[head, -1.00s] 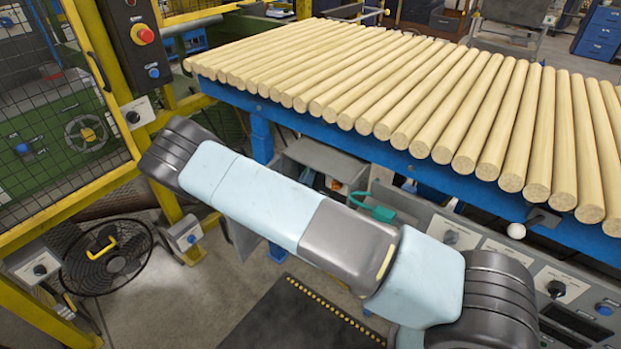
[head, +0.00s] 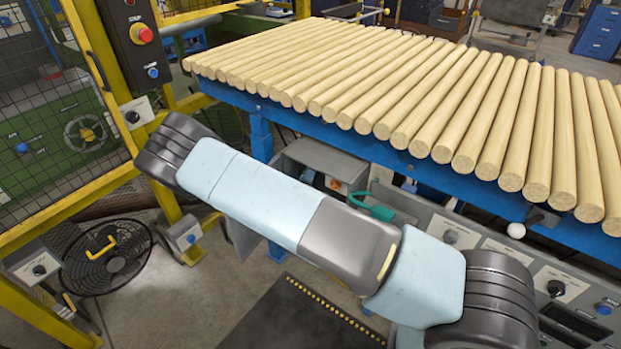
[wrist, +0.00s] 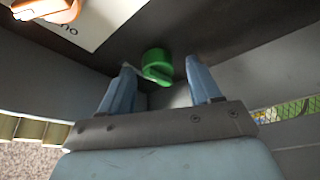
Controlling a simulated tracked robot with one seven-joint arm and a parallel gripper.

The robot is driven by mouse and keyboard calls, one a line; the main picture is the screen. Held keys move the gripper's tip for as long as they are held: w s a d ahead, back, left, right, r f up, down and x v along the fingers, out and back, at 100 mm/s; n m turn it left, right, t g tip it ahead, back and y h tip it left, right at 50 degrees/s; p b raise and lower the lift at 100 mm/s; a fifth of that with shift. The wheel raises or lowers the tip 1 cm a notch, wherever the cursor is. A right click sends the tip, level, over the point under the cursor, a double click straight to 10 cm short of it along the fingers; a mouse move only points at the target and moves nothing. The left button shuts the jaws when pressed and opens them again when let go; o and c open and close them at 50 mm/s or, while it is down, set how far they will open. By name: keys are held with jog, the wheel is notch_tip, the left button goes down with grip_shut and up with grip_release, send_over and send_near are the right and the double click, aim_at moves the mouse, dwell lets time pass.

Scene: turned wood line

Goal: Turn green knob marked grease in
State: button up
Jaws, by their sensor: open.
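A green knob (wrist: 157,66) shows in the wrist view on a dark panel, with a ridge across its lower front. My gripper (wrist: 165,82) is open in the wrist view, with one blue finger on each side of the knob in the picture. The fingertips look close to the knob, but I cannot tell whether they touch it. Any marking for the knob cannot be read. In the head view my arm crosses the middle and the gripper is not visible.
A white label (wrist: 92,20) and an orange part (wrist: 45,8) lie left of the knob. Grey walls flank the gripper. In the head view, wooden rods (head: 330,75) lie on a blue frame (head: 400,158), with a black fan (head: 105,256) at lower left.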

jog(key=v, duration=1.3)
jog(key=shift+s, duration=0.35)
jog(key=shift+f, duration=0.15)
